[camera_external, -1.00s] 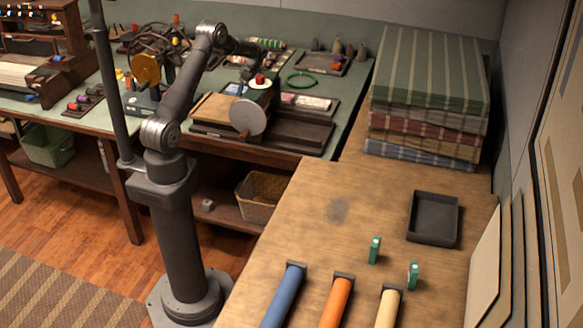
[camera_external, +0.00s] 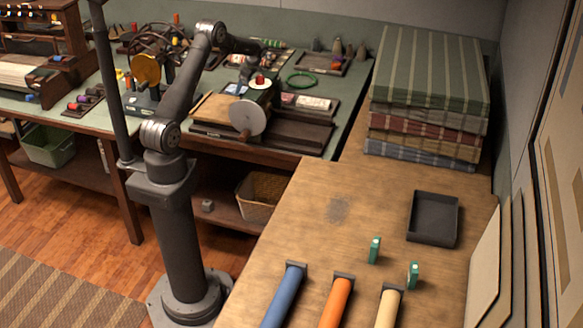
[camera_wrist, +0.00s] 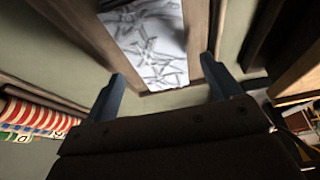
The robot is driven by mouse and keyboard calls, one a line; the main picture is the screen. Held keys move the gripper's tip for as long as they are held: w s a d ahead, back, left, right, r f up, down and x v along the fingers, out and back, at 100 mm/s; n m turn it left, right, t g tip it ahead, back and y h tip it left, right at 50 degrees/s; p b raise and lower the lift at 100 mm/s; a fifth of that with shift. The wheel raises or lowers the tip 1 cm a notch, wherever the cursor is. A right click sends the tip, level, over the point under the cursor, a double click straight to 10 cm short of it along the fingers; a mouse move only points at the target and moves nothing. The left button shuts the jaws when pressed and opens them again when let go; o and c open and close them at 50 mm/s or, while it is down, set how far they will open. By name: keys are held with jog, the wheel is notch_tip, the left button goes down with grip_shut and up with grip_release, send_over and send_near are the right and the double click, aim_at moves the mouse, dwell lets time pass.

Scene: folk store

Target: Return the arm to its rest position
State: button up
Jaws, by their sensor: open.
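My arm (camera_external: 182,95) stands upright on its base at the left of the wooden table, its upper part bent over the back bench. Its far end (camera_external: 244,46) points away over the bench; the fingers are too small or hidden to make out there. In the wrist view my gripper (camera_wrist: 163,70) shows two dark blue fingers spread wide apart with nothing between them. Beyond the fingertips is a white panel with grey leaf-like marks (camera_wrist: 150,42) in a brown frame.
The green bench holds a device with a pale disc (camera_external: 248,117), a green ring (camera_external: 301,81) and trays. On the wooden table are a folded fabric stack (camera_external: 425,75), a black tray (camera_external: 433,238), two small green items (camera_external: 375,250) and blue, orange and cream rolls (camera_external: 285,295).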

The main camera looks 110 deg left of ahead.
jog(key=shift+w+f, duration=0.25)
jog(key=shift+f, duration=0.6)
jog(key=v, duration=1.2)
jog(key=x, duration=1.3)
jog(key=shift+s+r, duration=0.1)
notch_tip(320, 180, up, 24)
jog(key=w+d+m+t+y, duration=0.1)
jog(key=w+d+m, duration=0.4)
jog(key=w, duration=0.8)
jog(key=w+d+m+t+y, duration=0.1)
jog(key=w+d+m, duration=0.5)
jog(key=w, duration=0.7)
jog(key=w+d+m+t+y, duration=0.2)
jog(key=w+d+m, duration=0.4)
jog(key=w, duration=0.7)
jog(key=shift+d, duration=0.85)
jog(key=o, duration=0.4)
